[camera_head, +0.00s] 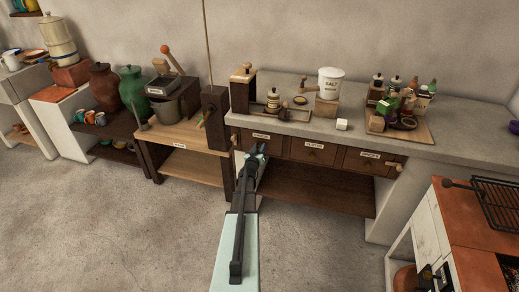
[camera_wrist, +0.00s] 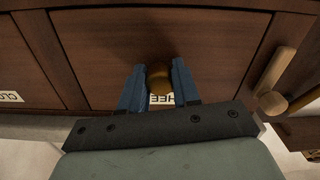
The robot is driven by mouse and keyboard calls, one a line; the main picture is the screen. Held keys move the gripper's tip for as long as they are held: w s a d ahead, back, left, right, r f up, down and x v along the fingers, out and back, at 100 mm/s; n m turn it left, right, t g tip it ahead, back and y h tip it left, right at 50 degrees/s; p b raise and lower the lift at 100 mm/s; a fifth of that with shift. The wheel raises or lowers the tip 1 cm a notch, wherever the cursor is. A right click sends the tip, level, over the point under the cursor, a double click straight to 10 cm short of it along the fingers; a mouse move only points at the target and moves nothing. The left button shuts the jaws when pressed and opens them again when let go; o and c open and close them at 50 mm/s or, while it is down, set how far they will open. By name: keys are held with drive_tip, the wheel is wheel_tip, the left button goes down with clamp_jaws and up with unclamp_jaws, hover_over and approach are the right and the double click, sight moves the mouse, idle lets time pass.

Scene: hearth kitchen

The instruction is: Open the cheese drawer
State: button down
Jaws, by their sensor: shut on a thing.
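The cheese drawer (camera_head: 271,146) is the leftmost of three labelled drawers under the stone counter in the head view. In the wrist view its dark wood front (camera_wrist: 100,50) fills the middle and looks flush with its frame. A round wooden knob (camera_wrist: 159,77) sticks out of it, above a partly hidden label reading "HEE" (camera_wrist: 161,100). My gripper (camera_wrist: 157,82) is shut on this knob, one blue finger on each side. In the head view my gripper (camera_head: 254,154) is at the drawer front, hiding part of it and the knob.
A wooden peg-like piece (camera_wrist: 273,82) sits beside the drawer at right in the wrist view. The cloths drawer (camera_head: 312,152) and spices drawer (camera_head: 368,162) are to the right. A dark lower shelf (camera_head: 316,188) lies below. The floor (camera_head: 315,255) in front is clear.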

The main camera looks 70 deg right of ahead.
drive_tip(key=shift+a, duration=0.1)
drive_tip(key=a, duration=1.9)
drive_tip(key=c, duration=0.8)
unclamp_jaws()
drive_tip(key=shift+a, duration=0.15)
drive_tip(key=a, duration=1.3)
drive_tip(key=shift+a, duration=0.3)
